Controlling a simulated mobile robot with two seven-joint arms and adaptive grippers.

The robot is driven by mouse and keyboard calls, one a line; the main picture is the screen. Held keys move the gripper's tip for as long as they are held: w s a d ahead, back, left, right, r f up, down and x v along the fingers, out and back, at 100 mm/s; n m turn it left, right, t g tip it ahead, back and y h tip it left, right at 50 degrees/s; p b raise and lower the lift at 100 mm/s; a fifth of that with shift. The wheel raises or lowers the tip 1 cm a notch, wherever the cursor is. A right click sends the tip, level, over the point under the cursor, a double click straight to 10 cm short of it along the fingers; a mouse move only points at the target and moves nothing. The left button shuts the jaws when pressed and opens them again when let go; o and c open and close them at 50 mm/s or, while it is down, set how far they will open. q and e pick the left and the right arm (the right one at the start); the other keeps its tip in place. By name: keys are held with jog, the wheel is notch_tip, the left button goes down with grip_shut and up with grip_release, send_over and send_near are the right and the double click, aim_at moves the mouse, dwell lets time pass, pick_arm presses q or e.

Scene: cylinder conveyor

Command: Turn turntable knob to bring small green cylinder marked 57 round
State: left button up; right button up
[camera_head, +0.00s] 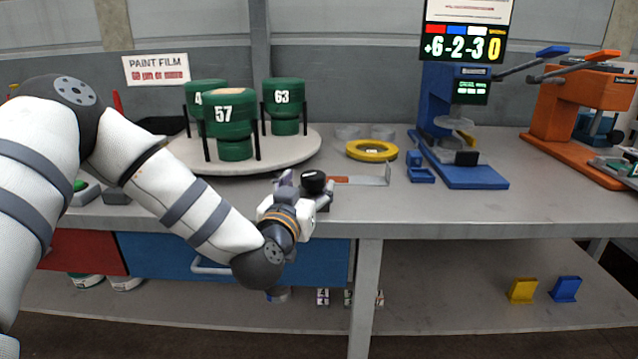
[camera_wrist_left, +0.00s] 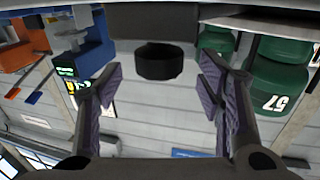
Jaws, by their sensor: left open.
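The pale round turntable (camera_head: 185,152) sits on the bench and bears three green cylinders in black posts. The cylinder marked 57 (camera_head: 232,112) is at the front; it also shows in the left wrist view (camera_wrist_left: 277,77). One marked 63 (camera_head: 283,97) stands behind right, and one whose number is partly hidden (camera_head: 194,93) stands behind left. The black knob (camera_head: 314,180) is at the bench's front edge, right of the turntable. My left gripper (camera_head: 297,188) is open at the knob. In the left wrist view the knob (camera_wrist_left: 160,62) appears between the spread fingers; contact cannot be told.
A yellow ring (camera_head: 371,150) and a bracket with a reddish-brown strip (camera_head: 360,181) lie right of the knob. A blue press (camera_head: 462,172) and an orange press (camera_head: 580,110) stand farther right. A blue drawer (camera_head: 320,262) is below the bench top.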

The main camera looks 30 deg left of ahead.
aim_at(310, 184)
pick_arm(q)
jog(key=x, duration=0.4)
jog(key=shift+w, duration=0.15)
jog(key=c, duration=1.1)
jog(key=shift+d+r+h+p, duration=0.1)
jog(key=shift+r+h+p, duration=0.2)
jog(key=shift+p, duration=0.05)
jog(key=shift+f+m, duration=0.3)
jog(key=shift+f, duration=0.05)
jog(key=shift+c, duration=0.2)
jog(key=o, duration=1.1)
jog(key=shift+o, duration=0.2)
jog(key=v, duration=1.2)
jog(key=shift+f, duration=0.1)
